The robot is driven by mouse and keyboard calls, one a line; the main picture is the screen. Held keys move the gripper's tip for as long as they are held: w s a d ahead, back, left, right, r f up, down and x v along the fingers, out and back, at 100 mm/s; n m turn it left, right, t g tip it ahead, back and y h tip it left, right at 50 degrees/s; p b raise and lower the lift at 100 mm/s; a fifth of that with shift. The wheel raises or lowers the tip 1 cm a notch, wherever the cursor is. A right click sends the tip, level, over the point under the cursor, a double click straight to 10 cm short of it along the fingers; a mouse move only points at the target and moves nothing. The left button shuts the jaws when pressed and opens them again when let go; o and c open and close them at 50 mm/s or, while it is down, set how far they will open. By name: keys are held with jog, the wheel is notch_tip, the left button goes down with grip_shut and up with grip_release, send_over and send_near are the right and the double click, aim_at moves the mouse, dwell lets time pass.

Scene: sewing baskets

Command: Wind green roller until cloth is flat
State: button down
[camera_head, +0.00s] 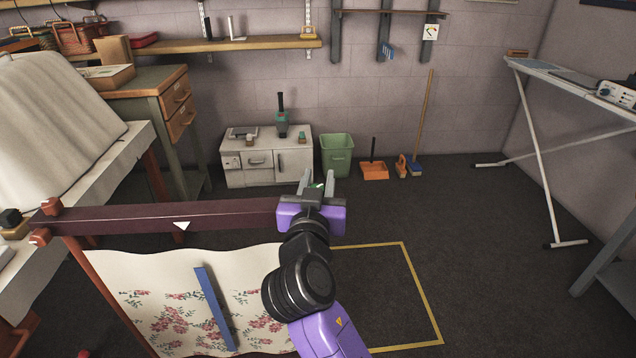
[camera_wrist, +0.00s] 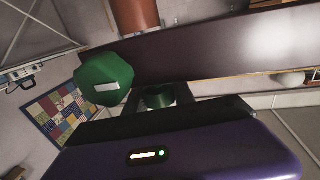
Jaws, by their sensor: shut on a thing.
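My gripper (camera_head: 317,184) is at the right end of the dark red beam, with a bit of green showing between its fingers. In the wrist view its fingers (camera_wrist: 160,98) are shut on a short green peg. A green faceted knob (camera_wrist: 104,82) with a white mark sits beside the peg, at the dark beam. I take peg and knob as parts of the green roller; the roller's length is not clearly seen. The floral cloth (camera_head: 160,292) hangs below the beam with a wavy upper edge. My arm hides its right part.
The dark beam (camera_head: 120,218) bears a white triangle mark. A blue bar (camera_head: 214,308) lies slanted across the cloth. A yellow floor outline (camera_head: 421,290) is right of my arm. A green bin (camera_head: 336,155) and ironing board (camera_head: 580,85) stand farther back. The floor between is clear.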

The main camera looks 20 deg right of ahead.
jog(key=c, duration=1.1)
grip_release()
jog(key=shift+o, duration=0.2)
jog(key=v, duration=0.7)
jog(key=shift+s+a, duration=0.25)
jog(key=shift+s, duration=0.1)
